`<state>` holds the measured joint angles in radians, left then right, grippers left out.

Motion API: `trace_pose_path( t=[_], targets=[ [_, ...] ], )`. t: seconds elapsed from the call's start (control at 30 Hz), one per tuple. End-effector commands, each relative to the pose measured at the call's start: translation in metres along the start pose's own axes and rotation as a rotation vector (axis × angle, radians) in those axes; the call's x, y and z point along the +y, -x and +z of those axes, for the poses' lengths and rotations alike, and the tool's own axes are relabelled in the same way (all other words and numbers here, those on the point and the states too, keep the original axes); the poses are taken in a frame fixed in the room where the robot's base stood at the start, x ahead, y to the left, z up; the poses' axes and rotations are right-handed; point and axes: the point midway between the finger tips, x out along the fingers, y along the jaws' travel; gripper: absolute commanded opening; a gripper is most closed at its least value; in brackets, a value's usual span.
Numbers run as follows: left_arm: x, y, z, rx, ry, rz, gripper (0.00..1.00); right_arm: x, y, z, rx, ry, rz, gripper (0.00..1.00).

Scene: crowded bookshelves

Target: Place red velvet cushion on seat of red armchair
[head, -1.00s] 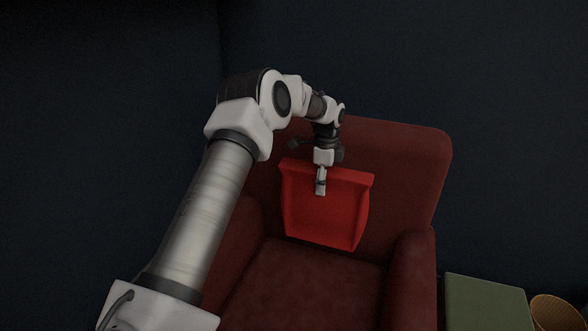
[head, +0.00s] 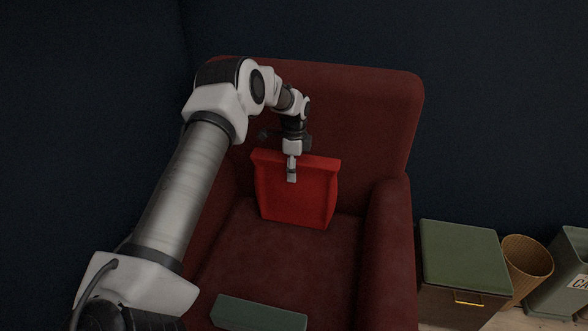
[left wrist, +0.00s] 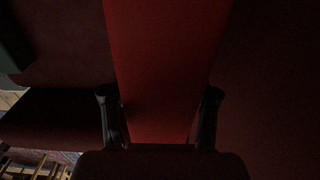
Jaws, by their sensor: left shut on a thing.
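The red velvet cushion (head: 300,203) hangs upright below my left gripper (head: 292,176), which is shut on its top edge. The red armchair (head: 345,90) stands behind and around it in the head view. The cushion is over the back part of the seat (head: 285,265), in front of the backrest; I cannot tell whether its lower edge touches the seat. In the left wrist view the cushion (left wrist: 165,70) fills the space between the two dark fingers (left wrist: 160,120). My right gripper is in neither view.
A dark green flat object (head: 258,313) lies at the front of the seat. Right of the chair stand a green-topped box (head: 463,255), a wicker basket (head: 527,262) and a grey-green bin (head: 560,285). A dark wall is behind the chair.

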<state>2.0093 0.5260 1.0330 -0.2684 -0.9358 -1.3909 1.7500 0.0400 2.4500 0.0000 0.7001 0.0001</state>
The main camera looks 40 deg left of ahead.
Motion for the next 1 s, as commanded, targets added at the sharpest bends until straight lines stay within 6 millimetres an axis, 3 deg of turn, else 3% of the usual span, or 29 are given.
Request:
trace_pose_path(
  t=[0.17,0.2,0.27,0.67,0.77,1.0],
  targets=[
    [0.0,-0.003,0.0,0.0,0.0,0.0,0.0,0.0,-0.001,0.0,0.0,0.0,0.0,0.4],
    [0.0,-0.003,0.0,0.0,0.0,0.0,0.67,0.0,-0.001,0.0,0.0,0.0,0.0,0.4],
    [0.0,-0.003,0.0,0.0,0.0,0.0,0.85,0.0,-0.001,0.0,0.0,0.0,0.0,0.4],
    [0.0,0.005,0.0,0.0,0.0,-0.001,0.85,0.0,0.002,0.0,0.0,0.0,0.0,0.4],
    [-0.001,0.023,0.0,0.001,0.0,-0.003,0.85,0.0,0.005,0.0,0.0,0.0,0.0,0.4],
    [-0.001,0.086,0.0,0.001,0.0,-0.003,0.85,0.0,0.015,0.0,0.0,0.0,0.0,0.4]
  ],
)
